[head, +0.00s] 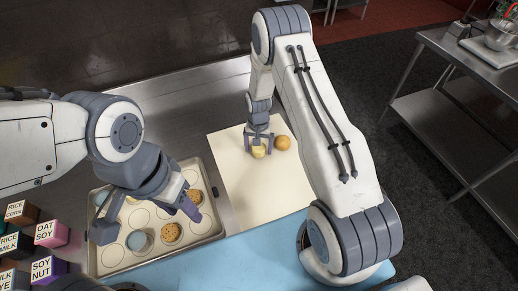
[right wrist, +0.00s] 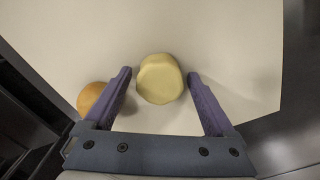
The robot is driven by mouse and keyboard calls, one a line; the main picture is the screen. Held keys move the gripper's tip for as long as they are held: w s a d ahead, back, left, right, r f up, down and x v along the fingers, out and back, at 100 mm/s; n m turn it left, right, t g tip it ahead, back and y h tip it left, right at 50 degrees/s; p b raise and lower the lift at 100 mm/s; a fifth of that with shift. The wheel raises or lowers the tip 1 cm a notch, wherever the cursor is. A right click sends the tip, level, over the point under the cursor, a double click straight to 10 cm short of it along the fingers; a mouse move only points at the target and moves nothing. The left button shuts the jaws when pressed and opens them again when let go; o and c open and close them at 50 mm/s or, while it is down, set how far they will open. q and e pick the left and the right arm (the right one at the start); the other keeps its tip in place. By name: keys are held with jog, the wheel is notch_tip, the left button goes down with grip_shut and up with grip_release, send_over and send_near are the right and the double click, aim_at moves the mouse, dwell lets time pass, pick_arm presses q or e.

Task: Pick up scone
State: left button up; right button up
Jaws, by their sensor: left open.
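A pale yellow, round, flat-topped piece that looks like the scone (head: 259,152) lies on the cream sheet (head: 235,188). My right gripper (head: 258,146) is over it from above. In the right wrist view, the scone (right wrist: 160,79) sits between the tips of my right gripper (right wrist: 159,76), with a small gap on each side. That gripper is open and holds nothing. My left gripper (head: 146,220) is open and empty above the baking tray (head: 211,234) at the left.
An orange-brown round bun (head: 282,142) lies close to the scone; in the right wrist view it is beside the left finger. The tray has cookies (head: 172,232) and marked circles. Several labelled cubes (head: 51,233) stand at the far left. The sheet's front part is clear.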

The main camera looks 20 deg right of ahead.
jog(key=c, duration=1)
jog(key=shift+c, duration=0.2)
jog(key=shift+r, duration=0.15)
